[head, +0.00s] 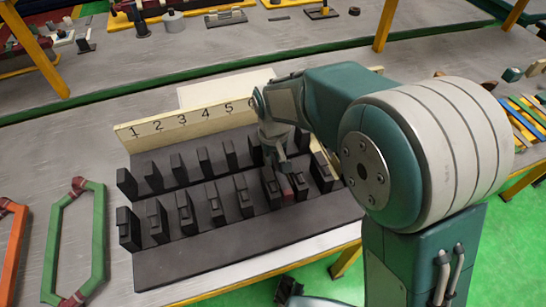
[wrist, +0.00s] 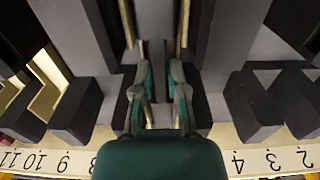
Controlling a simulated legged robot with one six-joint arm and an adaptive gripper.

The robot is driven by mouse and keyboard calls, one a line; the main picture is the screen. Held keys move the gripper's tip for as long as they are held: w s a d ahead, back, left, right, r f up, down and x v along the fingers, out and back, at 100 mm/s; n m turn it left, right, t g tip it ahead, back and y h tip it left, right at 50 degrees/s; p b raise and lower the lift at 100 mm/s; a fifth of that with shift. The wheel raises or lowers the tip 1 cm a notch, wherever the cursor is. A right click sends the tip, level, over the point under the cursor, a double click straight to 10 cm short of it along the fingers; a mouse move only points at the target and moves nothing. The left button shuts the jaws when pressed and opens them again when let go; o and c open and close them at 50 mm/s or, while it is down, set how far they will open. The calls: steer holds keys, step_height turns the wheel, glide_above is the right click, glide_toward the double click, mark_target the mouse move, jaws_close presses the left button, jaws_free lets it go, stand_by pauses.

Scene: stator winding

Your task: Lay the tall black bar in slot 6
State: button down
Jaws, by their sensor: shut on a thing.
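The dark slotted rack (head: 245,232) lies on the table, with rows of upright black posts and a cream number strip (head: 170,123) behind. My gripper (head: 280,165) is low over the rack, between posts near the 6 end of the visible numbers. In the wrist view my gripper (wrist: 160,85) points down in line with the hidden stretch between 8 and 4. Its fingers are close together, shut on the black bar, which is mostly hidden. A dark reddish piece (head: 288,188) shows below the gripper between two front posts; I cannot tell if it is the bar's end.
Black posts stand close on both sides of my gripper. Green (head: 75,240) and orange (head: 12,245) hexagonal frames lie left of the rack. Coloured strips (head: 525,115) lie at the right. Another bench with small parts stands behind. My arm hides the rack's right end.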

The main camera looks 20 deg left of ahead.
mark_target(274, 159)
steer(key=shift+f, duration=0.4)
steer(key=c, duration=0.6)
jaws_free()
steer(key=shift+r, duration=0.95)
steer(key=shift+r, duration=3.6)
